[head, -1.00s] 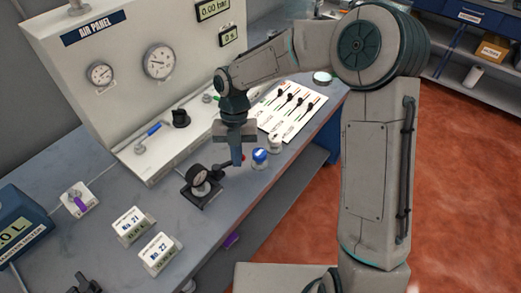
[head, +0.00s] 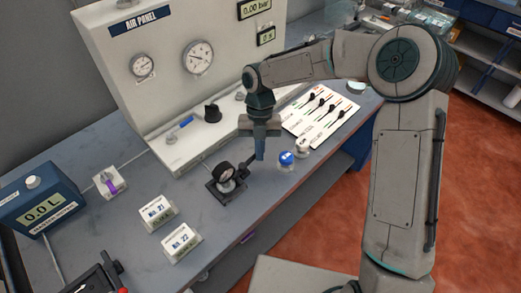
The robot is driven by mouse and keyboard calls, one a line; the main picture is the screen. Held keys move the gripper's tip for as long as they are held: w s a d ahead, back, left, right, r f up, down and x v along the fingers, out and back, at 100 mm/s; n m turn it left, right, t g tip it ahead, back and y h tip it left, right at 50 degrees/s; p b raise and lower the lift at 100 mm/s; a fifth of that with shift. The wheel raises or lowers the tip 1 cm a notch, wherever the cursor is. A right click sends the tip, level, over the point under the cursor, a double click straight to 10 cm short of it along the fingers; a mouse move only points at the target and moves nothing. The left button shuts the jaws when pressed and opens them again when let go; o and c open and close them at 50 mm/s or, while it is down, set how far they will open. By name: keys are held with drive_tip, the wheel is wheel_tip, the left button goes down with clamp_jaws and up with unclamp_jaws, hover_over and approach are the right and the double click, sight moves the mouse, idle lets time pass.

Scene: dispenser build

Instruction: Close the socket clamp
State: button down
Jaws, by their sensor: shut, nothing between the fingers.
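A small black fixture with a square base (head: 226,190) stands on the bench; it carries a round dial-like part, and a short dark arm reaches from it toward my gripper. I take it to be the socket clamp, but cannot tell for sure, nor whether it is open or closed. My gripper (head: 260,155) is shut and empty, pointing down just right of and behind the fixture, close to the end of the dark arm. Whether they touch I cannot tell. Another black device with a red-tipped handle (head: 108,273) is cut off at the lower left edge.
A blue-capped item (head: 286,158) and a white one (head: 302,146) stand close right of my gripper. The air panel (head: 185,60) rises behind. Two labelled blocks (head: 157,214), a purple-handled valve (head: 110,184) and a blue meter (head: 42,207) stand left. Bare bench lies between.

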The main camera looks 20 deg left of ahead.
drive_tip(key=shift+w+r, duration=0.15)
drive_tip(key=shift+w, duration=0.05)
drive_tip(key=shift+s+d, duration=0.1)
drive_tip(key=shift+d, duration=0.05)
drive_tip(key=s+d+p, duration=0.1)
drive_tip(key=s+d+r, duration=0.1)
drive_tip(key=d, duration=0.1)
drive_tip(key=shift+d+p, duration=0.2)
drive_tip(key=shift+p, duration=0.2)
drive_tip(key=w+a+r+b, duration=0.1)
drive_tip(key=a+r+b, duration=0.1)
drive_tip(key=r, duration=0.7)
drive_tip(key=shift+w+a, duration=0.3)
drive_tip(key=shift+a, duration=0.35)
